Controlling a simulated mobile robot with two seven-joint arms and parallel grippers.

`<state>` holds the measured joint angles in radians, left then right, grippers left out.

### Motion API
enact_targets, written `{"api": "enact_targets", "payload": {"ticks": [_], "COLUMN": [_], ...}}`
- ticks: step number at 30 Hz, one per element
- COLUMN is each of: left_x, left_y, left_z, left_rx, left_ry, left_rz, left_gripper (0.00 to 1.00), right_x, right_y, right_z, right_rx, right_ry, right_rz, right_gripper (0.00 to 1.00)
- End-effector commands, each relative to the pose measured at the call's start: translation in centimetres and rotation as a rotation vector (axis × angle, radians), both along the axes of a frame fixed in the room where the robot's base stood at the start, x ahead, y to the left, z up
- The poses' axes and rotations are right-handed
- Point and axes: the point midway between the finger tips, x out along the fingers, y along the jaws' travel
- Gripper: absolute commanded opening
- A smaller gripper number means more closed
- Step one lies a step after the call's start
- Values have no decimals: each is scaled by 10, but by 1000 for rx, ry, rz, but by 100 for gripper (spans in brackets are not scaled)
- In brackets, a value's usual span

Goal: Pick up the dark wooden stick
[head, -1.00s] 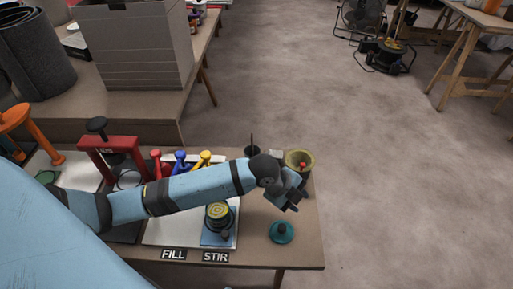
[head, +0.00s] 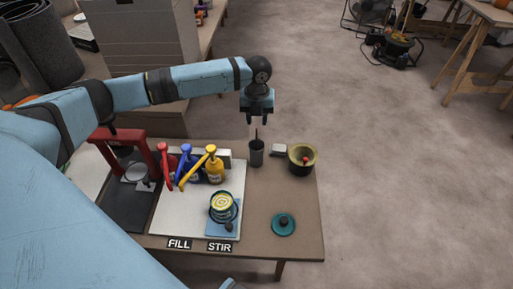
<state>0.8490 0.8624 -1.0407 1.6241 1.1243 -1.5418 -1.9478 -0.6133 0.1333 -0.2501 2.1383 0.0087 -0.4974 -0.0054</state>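The dark wooden stick (head: 256,133) stands nearly upright in a dark grey cup (head: 257,155) at the back of the bench. Only its upper end shows above the rim; the rest is hidden inside the cup. My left gripper (head: 257,122) points down just above the stick's top in the picture. Its two fingers are apart with nothing between them. I cannot tell the exact height gap to the stick.
Right of the cup are a small grey block (head: 278,150) and an olive bowl (head: 302,162). Left are red, blue and yellow pump bottles (head: 214,170). In front are an open can (head: 222,207) and a teal lid (head: 284,224). The bench's front right is mostly clear.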

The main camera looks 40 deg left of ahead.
Motion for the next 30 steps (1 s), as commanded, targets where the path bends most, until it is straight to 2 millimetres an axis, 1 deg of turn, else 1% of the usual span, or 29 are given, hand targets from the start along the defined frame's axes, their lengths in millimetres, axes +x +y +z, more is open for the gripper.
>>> {"api": "enact_targets", "payload": {"ticks": [1,3,8,11,17,20,22,27,28,29,30], "left_x": [0,0,0,0,-2,-2,-2,-2,-2,-2,-2], "left_y": [0,0,0,0,1,0,1,1,1,1,1], "left_z": [-11,-20,-29,-35,-64,-77,-81,-80,-80,-80,-80], "left_rx": [0,0,1,0,-1,-1,-1,0,0,0,0], "left_ry": [2,1,-1,-1,1,1,-1,-1,-1,-1,-1], "left_rz": [1,1,1,1,1,2,2,1,1,1,1], "left_gripper": [36,36,36,36,36,36,36,36,34,27,18], "right_x": [0,1,2,2,2,2,2,3,3,3,3], "right_y": [1,1,2,2,3,4,4,5,5,5,5], "right_z": [-1,0,6,6,-2,-2,0,3,3,3,4], "right_rx": [2,6,12,14,20,23,25,26,26,26,26], "right_ry": [-3,-5,-15,-19,-18,-20,-22,-27,-28,-28,-28], "right_rz": [0,1,1,1,2,3,4,4,4,4,4], "right_gripper": [49,49,49,49,49,49,49,49,49,49,49]}}
